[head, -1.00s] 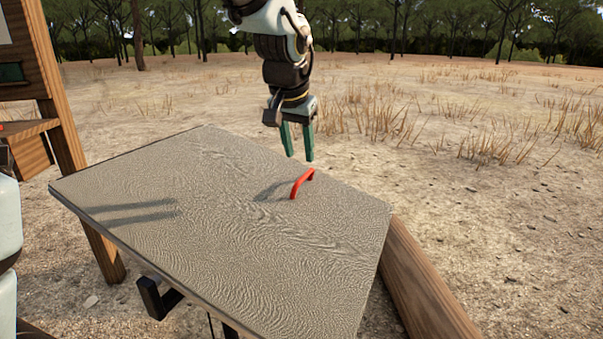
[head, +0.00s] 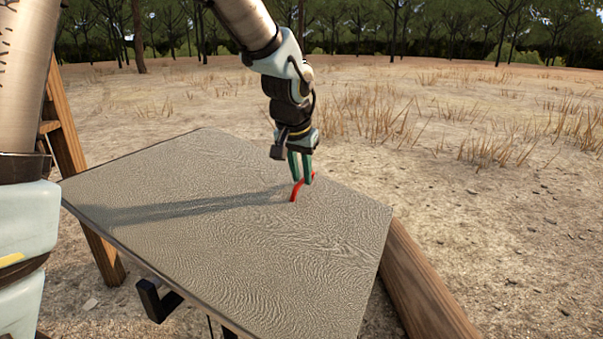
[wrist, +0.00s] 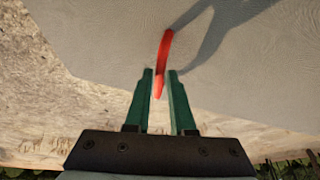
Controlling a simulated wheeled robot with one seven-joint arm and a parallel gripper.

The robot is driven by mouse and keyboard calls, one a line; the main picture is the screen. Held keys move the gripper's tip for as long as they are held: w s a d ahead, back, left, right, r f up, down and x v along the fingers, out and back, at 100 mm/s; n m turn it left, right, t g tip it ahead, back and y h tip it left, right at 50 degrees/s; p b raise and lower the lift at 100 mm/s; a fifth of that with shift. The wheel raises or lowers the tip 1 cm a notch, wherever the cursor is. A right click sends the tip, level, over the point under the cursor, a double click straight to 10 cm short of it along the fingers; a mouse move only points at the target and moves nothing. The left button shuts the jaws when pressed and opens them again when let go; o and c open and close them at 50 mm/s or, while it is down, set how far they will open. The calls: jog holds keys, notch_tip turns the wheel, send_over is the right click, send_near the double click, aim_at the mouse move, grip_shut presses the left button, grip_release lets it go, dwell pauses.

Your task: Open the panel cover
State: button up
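The panel cover (head: 240,240) is a flat, grey, grained board lying slightly tilted, and it also shows in the wrist view (wrist: 100,50). A red bar handle (head: 295,193) rises from it near its far right edge. My gripper (head: 302,180) points down at the handle from above. In the wrist view the red handle (wrist: 164,50) passes between the two green fingertips (wrist: 160,75), which are close against it on both sides. The gripper looks shut on the handle. Part of the handle is hidden by the fingers in the head view.
A wooden beam (head: 425,285) runs along the panel's right side. A wooden post (head: 68,140) stands at the left, partly behind my arm. A black bracket (head: 155,300) sticks out below the panel's near edge. Open dry ground lies beyond.

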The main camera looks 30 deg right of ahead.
grip_shut()
dwell(1.0)
